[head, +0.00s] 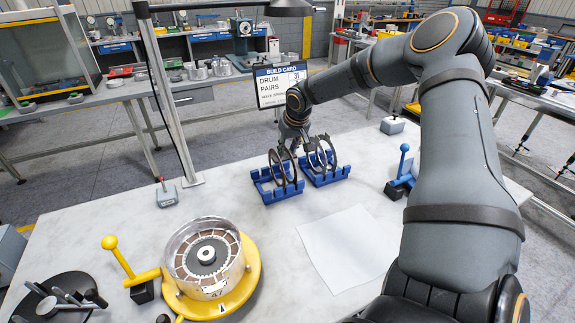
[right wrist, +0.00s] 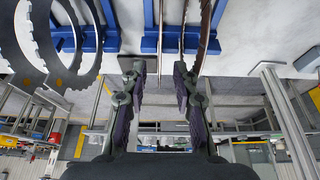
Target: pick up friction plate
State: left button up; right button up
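Two blue racks hold upright ring plates: the left rack (head: 265,190) and the right rack (head: 318,181). A ring plate (head: 289,172) stands in the left rack and another ring plate (head: 331,157) in the right one. My right gripper (head: 303,139) is just above and behind the racks. In the right wrist view my right gripper (right wrist: 161,75) has its fingers apart. A thin plate edge (right wrist: 160,25) lies in line with the gap; a brown-edged plate, likely a friction plate (right wrist: 205,28), is by the right fingertip. Contact is unclear. My left gripper is not in view.
A clear drum with brown-lined plates (head: 205,258) sits on a yellow base (head: 240,291), beside a yellow lever (head: 117,256). A white sheet (head: 345,245) lies in front of the racks. A blue-handled lever (head: 403,170) stands at right. A lamp post (head: 170,95) rises behind left.

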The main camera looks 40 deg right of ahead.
jog(key=shift+x, duration=0.8)
jog(key=shift+r, duration=0.15)
grip_shut()
